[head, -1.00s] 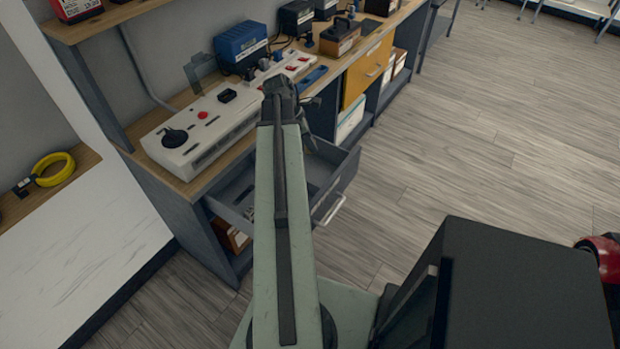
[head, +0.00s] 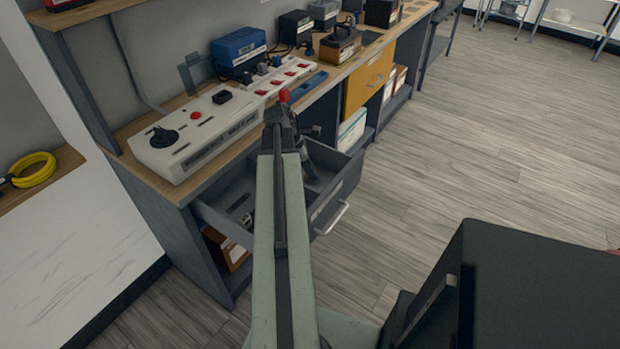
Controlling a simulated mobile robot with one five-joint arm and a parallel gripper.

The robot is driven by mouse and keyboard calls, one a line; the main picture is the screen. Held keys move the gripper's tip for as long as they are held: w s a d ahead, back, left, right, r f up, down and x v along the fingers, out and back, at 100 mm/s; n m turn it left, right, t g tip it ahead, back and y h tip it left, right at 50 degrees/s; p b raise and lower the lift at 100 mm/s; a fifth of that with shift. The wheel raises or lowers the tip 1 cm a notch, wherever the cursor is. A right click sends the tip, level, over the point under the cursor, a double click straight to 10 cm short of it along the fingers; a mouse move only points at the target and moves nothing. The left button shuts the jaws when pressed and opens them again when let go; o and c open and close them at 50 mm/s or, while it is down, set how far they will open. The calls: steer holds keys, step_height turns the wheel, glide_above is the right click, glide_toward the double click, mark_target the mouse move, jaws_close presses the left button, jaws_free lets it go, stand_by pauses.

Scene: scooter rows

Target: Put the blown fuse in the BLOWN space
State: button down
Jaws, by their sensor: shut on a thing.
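My arm reaches over an open grey drawer (head: 222,203) under the workbench. A few small dark things (head: 246,219) lie in the drawer's left part. I cannot make out a fuse or a BLOWN label.
A pale tester (head: 198,132) with a black knob stands on the bench. Behind are a strip with red switches (head: 285,73), a blue box (head: 238,50) and dark boxes (head: 340,43). The drawer handle (head: 331,217) sticks out. The wood floor (head: 470,150) at right is clear.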

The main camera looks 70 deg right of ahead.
steer(key=shift+f, duration=0.1)
steer(key=c, duration=1.3)
jaws_free()
steer(key=p+v, duration=1.1)
steer(key=v, duration=0.1)
steer(key=shift+a+r, duration=0.1)
steer(key=shift+r, duration=0.15)
